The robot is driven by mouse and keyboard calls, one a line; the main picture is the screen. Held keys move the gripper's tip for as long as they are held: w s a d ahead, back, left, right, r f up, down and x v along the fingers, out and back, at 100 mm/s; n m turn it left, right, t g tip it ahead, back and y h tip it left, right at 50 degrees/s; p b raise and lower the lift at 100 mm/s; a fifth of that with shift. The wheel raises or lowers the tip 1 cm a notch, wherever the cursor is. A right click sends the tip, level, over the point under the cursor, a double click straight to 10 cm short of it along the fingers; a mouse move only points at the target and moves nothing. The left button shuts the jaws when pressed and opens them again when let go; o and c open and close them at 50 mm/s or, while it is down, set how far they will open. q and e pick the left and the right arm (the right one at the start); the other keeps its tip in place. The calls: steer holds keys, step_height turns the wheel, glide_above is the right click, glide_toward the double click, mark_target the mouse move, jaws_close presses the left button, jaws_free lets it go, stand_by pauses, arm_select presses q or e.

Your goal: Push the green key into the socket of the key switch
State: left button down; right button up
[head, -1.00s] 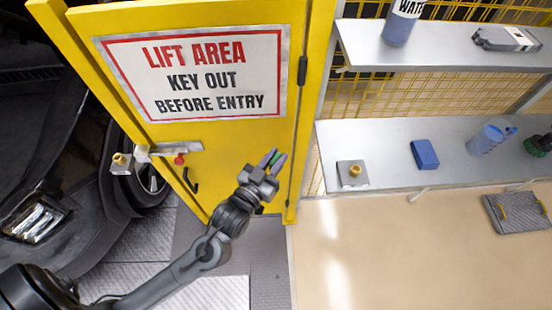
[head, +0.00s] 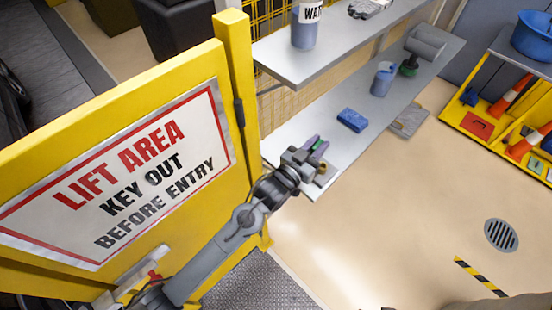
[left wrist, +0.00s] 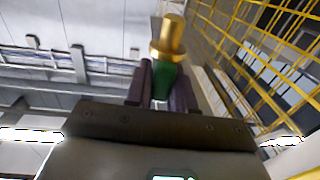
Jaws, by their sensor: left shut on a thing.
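My left gripper (head: 314,146) is shut on the green key (head: 318,146), close to the near end of the lower shelf. In the left wrist view the green key (left wrist: 165,82) sits between the dark fingers. A brass piece (left wrist: 169,38) stands in line at its far end; I cannot tell whether it belongs to the key. The key switch (head: 323,172), a grey block with a brass socket, is at the shelf's near end, partly hidden by my gripper. I cannot tell whether key and socket touch. My right gripper is not in view.
The yellow gate (head: 190,70) with its sign stands left, beside my left arm. The lower shelf (head: 345,150) holds a blue sponge (head: 352,120) and a blue jug (head: 383,79). An upper shelf (head: 335,42) overhangs behind. The floor at right is mostly clear.

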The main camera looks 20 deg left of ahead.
arm_select(q)
steer(key=w+d, duration=0.1)
steer(key=w+d+r+m+g+h, duration=0.1)
steer(key=d, duration=0.1)
steer(key=shift+r, duration=0.1)
stand_by(0.3)
steer(key=shift+f+b, duration=1.45)
steer(key=shift+f, duration=1.4)
steer(key=shift+p, duration=0.4)
